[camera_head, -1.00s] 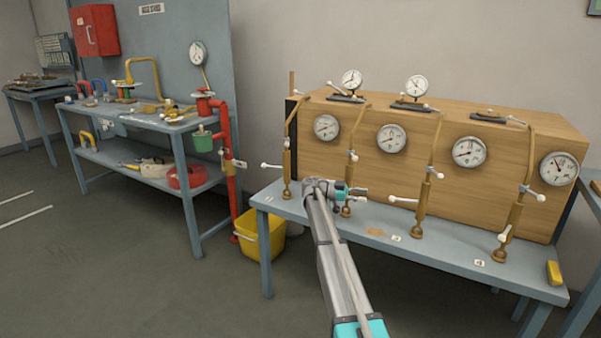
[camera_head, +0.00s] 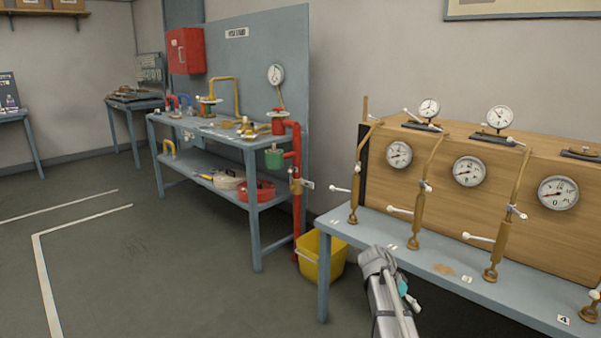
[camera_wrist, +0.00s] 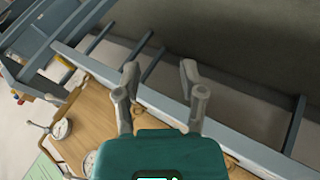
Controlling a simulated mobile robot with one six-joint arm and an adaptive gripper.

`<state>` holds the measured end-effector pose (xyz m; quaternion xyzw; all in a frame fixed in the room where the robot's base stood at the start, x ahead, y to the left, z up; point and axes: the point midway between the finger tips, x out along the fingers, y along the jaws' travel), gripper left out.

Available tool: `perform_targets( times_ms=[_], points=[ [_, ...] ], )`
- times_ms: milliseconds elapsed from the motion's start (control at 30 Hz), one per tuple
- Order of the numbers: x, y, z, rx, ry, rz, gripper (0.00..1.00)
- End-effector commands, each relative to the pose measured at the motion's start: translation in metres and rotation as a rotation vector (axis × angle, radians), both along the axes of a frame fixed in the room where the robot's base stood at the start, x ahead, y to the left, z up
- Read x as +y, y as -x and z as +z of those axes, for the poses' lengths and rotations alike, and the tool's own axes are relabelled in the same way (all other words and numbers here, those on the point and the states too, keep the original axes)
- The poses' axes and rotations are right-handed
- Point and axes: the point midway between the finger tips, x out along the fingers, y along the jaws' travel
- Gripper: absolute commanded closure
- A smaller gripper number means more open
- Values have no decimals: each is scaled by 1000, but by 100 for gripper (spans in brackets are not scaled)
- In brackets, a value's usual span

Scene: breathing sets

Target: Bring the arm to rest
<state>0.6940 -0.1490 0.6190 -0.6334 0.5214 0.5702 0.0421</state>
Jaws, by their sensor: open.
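My arm (camera_head: 388,300) reaches up from the bottom of the head view and ends just in front of the near edge of the blue-grey bench (camera_head: 520,306). The fingers cannot be made out clearly there. In the wrist view my gripper (camera_wrist: 160,78) is open, its two grey fingers spread apart with nothing between them. The bench edge and dark floor lie beyond the fingers.
The bench carries a wooden box (camera_head: 520,196) with gauges and several brass valve posts. A yellow bucket (camera_head: 322,258) stands left of the bench. A workstation with red pipes (camera_head: 296,180) is farther left. Open floor (camera_head: 150,260) fills the lower left.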

Motion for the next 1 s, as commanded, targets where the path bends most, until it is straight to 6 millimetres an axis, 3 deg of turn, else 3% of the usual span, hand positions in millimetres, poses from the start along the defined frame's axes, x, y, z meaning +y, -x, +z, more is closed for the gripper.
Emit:
perform_targets(
  times_ms=[33,200,400,800,1000],
  points=[
    [13,24,-7,23,-68,62,48],
    [56,71,-27,87,-306,306,48],
    [98,109,-38,111,-502,540,48],
    [149,161,-43,94,-715,839,48],
    [149,156,-24,94,-716,842,48]
  ],
)
